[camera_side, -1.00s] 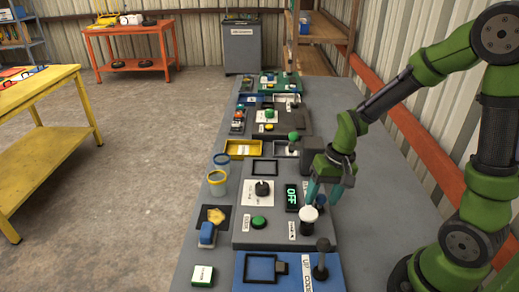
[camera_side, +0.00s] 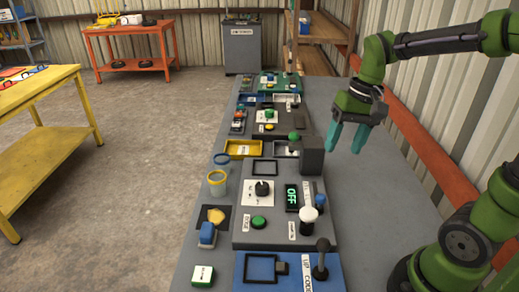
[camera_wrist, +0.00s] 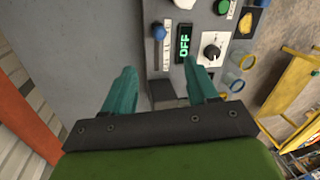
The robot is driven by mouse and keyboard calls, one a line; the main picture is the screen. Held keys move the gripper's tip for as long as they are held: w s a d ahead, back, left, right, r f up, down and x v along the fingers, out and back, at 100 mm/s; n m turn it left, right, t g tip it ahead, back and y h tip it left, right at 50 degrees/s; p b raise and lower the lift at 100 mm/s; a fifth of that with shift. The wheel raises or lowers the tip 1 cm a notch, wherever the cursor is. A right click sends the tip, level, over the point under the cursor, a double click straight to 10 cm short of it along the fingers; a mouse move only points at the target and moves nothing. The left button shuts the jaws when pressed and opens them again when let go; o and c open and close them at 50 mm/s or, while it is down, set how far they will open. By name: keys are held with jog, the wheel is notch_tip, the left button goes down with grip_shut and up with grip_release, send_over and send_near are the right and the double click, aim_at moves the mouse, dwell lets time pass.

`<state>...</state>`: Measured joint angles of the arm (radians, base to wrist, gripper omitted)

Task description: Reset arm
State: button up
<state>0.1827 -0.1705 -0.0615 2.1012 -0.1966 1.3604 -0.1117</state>
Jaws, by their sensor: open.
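My gripper (camera_side: 347,138) is open and empty, with its teal fingers apart. In the side view it hangs above the right part of the grey table, right of the dark grey block (camera_side: 312,156). The grey control panel (camera_side: 285,224) carries a white-knobbed lever (camera_side: 309,216), a green button (camera_side: 258,222), a black dial (camera_side: 262,188) and a display reading OFF (camera_side: 292,198). The display also shows in the wrist view (camera_wrist: 184,42). My gripper touches none of them.
A blue panel (camera_side: 238,270) with a black-knobbed lever (camera_side: 322,258) is at the near end. A yellow tray (camera_side: 243,149) and two cups lie along the left side. An orange rail (camera_side: 440,165) runs along the wall at right. The table's right strip is clear.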

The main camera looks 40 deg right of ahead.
jog(key=shift+d+r, duration=0.1)
jog(key=shift+r, duration=0.45)
jog(key=s+a+r+n+t, duration=0.1)
jog(key=s+a+n+t, duration=0.1)
jog(key=s+a+t, duration=0.3)
jog(key=shift+a+r+n+t, duration=0.4)
jog(key=shift+a+t, duration=0.1)
jog(key=shift+a, duration=0.55)
